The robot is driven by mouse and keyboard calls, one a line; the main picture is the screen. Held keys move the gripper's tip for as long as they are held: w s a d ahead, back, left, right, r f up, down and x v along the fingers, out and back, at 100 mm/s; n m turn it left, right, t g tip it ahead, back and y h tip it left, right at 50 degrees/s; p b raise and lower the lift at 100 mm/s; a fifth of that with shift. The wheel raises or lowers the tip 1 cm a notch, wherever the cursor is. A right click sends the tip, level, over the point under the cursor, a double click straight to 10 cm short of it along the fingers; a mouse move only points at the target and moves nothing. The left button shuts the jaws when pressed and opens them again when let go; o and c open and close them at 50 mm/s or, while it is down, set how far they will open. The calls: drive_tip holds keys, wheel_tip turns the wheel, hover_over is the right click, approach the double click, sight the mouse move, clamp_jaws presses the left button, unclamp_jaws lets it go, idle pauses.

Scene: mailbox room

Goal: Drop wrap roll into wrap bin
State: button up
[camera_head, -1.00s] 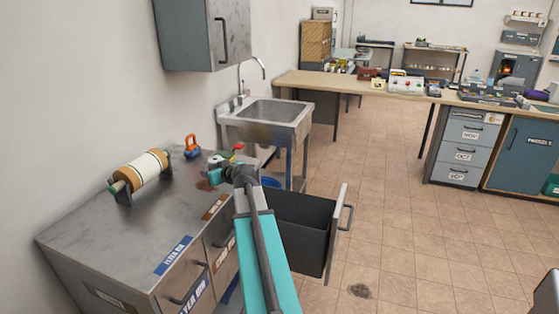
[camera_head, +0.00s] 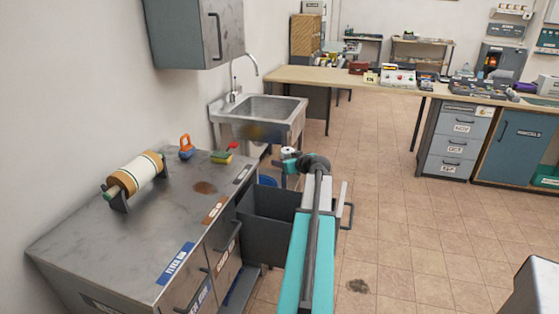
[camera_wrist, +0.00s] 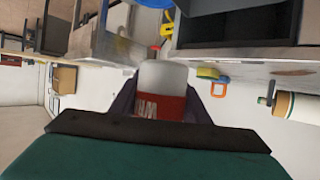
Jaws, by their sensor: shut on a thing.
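My gripper (camera_head: 296,160) is shut on the wrap roll, a short white cylinder with a red band (camera_wrist: 163,80); the band's lettering is only partly legible. In the head view only a small whitish end of the roll (camera_head: 288,153) shows beside my gripper. The open dark grey drawer (camera_head: 265,212), apparently the wrap bin, is pulled out of the metal cabinet, and my arm crosses over its right part. My gripper appears beyond and above the drawer's far right side. The drawer's inside is partly hidden by my arm.
A sink (camera_head: 262,112) stands behind the drawer. Tiled floor to the right is clear.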

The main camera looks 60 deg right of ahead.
drive_tip(key=shift+s+d, duration=0.4)
drive_tip(key=shift+w+a, duration=0.1)
drive_tip(key=shift+f, duration=0.1)
drive_tip(key=shift+f, duration=2.9)
drive_tip(key=o, duration=1.1)
